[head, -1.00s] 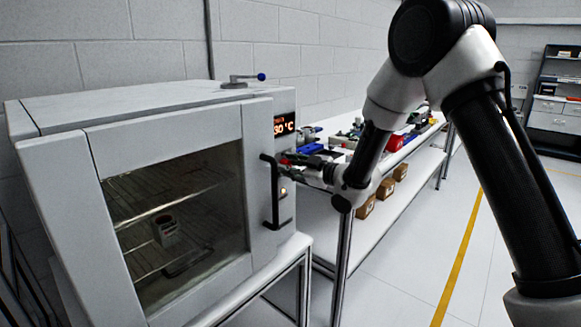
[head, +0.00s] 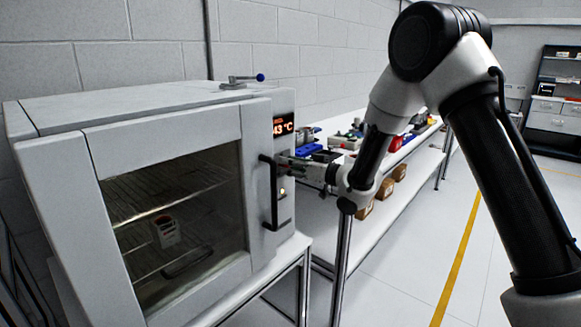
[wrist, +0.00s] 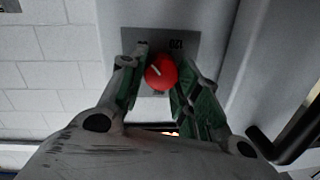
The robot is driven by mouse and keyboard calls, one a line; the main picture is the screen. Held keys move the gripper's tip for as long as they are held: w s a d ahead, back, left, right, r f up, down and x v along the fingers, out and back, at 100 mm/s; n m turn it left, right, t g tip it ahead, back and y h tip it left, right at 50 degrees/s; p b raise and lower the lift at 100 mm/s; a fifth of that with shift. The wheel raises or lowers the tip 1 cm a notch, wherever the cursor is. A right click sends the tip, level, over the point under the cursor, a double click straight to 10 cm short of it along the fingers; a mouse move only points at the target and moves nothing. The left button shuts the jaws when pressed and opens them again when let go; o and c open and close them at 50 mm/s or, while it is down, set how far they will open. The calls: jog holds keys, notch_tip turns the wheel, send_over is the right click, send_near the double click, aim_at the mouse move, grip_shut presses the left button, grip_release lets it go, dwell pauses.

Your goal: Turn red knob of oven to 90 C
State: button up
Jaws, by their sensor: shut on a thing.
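The oven (head: 175,130) stands at the left in the head view, with its glass door closed. Its lit display (head: 284,126) appears to read 43 °C, though its left edge is hard to make out. The red knob (wrist: 161,73) shows in the wrist view, on a grey plate of the control panel. Its white pointer mark slants toward the upper left. My gripper (head: 292,161) reaches the panel below the display. In the wrist view its green-padded fingers lie on both sides of the knob and are shut on it. The knob is hidden in the head view.
The black door handle (head: 271,192) stands out just left of my gripper. A cup-like container (head: 165,231) sits on a rack inside the oven. A bench (head: 404,165) with several coloured items is behind my arm. The floor at the right is clear.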

jog(key=shift+f, duration=0.1)
dwell(0.3)
jog(key=o, duration=1)
jog(key=shift+d, duration=0.1)
jog(key=v, duration=1.2)
